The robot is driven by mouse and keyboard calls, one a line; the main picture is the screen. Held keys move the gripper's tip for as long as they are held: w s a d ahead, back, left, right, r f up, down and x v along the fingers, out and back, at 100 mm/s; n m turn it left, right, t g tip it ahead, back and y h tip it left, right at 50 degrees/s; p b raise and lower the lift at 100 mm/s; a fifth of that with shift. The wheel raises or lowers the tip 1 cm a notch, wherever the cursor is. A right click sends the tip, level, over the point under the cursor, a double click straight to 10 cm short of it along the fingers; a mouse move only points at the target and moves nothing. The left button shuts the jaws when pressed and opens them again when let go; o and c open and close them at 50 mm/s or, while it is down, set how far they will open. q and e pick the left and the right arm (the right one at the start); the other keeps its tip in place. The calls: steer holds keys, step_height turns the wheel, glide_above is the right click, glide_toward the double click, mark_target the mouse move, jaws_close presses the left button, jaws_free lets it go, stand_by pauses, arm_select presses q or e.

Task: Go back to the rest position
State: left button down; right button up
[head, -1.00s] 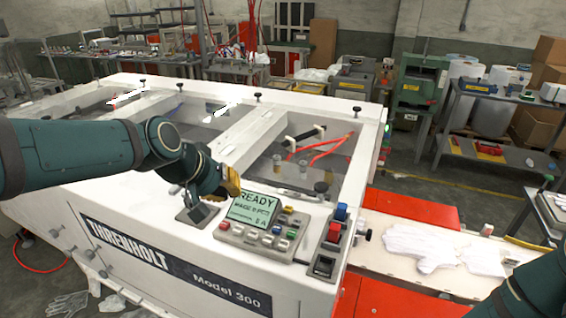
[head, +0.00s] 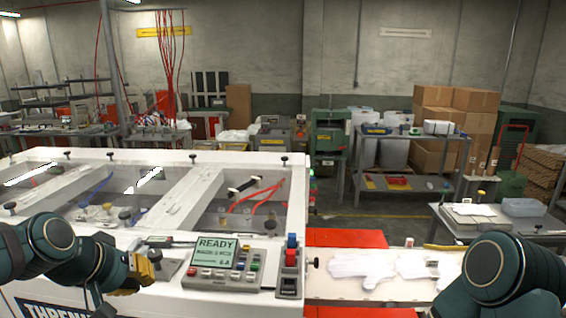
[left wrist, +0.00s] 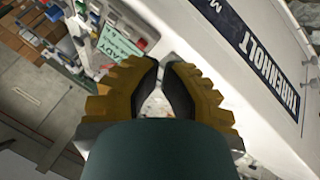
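My left gripper (head: 143,272), with yellow fingers, is beside the left edge of the machine's control panel, above the front part of the white machine (head: 150,300). In the left wrist view the two yellow fingers with dark pads (left wrist: 162,68) stand a narrow gap apart, with nothing held between them. My right arm (head: 500,275) is folded at the lower right of the head view. Its gripper is hidden or out of frame.
The control panel (head: 224,264) has a green screen reading READY, and a red and blue switch box (head: 290,265) stands beside it. White gloves (head: 375,266) lie on the pale conveyor bed to the right. A side table (head: 470,222) and shelves stand beyond.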

arm_select(q)
steer(key=s+d+f+m+g+b, duration=0.15)
steer(key=d+f, duration=0.25)
steer(key=f, duration=0.8)
steer(key=d+f+g+b, duration=0.1)
steer(key=d+f+b, duration=0.25)
steer(key=f, duration=0.85)
steer(key=d+f+g+b, duration=0.15)
steer(key=d+f, duration=0.25)
steer(key=f, duration=0.8)
steer(key=s+d+f+h+b, duration=0.1)
steer(key=s+d+f, duration=0.3)
steer(key=s+f, duration=0.4)
step_height(320, 180, down, 4)
steer(key=shift+s+d+r+m+g+b, duration=0.15)
steer(key=shift+s+d+m+g+b, duration=0.1)
steer(key=shift+m+g+b, duration=0.35)
arm_select(e)
step_height(320, 180, down, 10)
steer(key=shift+s+a, duration=0.3)
